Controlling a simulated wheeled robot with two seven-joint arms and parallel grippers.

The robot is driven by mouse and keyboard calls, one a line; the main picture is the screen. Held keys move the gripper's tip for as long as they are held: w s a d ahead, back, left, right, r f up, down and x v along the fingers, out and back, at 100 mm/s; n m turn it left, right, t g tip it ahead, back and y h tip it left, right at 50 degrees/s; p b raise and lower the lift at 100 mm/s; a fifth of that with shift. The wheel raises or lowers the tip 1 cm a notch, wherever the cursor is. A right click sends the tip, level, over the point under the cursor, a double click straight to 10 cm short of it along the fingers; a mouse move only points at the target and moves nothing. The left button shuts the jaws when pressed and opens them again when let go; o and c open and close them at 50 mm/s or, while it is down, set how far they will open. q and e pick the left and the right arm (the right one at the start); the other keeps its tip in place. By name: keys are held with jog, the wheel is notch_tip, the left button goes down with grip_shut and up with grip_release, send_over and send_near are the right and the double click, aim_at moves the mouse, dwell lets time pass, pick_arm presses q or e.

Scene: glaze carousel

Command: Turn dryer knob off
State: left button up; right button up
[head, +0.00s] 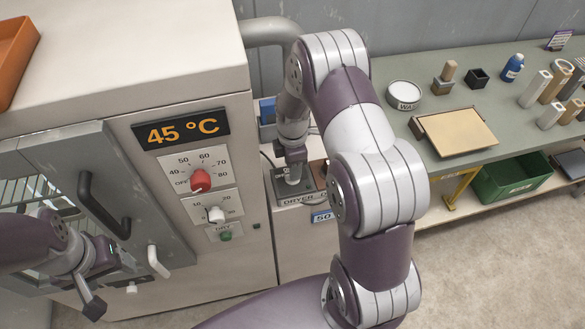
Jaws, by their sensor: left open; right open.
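The dryer (190,80) is a tall pale cabinet on the left, with an orange display (181,131) reading 45 °C. The red dryer knob (200,180) sits below it on a dial plate marked OFF and 40 to 80. Its exact pointing is too small to tell. My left gripper (108,285) is open at the lower left, in front of the dryer door, apart from the red knob and lower. My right gripper (292,174) is open beyond the dryer's right side, pointing down over a grey panel labelled DRYER (300,199); its fingertips are partly unclear.
A white knob (215,214) and green button (225,236) sit below the red knob. The grey door (85,150) with a black handle stands at left, wire racks beside it. An orange tray (14,50) lies on top. A workbench (400,70) with several items stands right.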

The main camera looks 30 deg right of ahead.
notch_tip(320, 180, up, 10)
jog(key=b, duration=0.1)
jog(key=shift+r, duration=0.25)
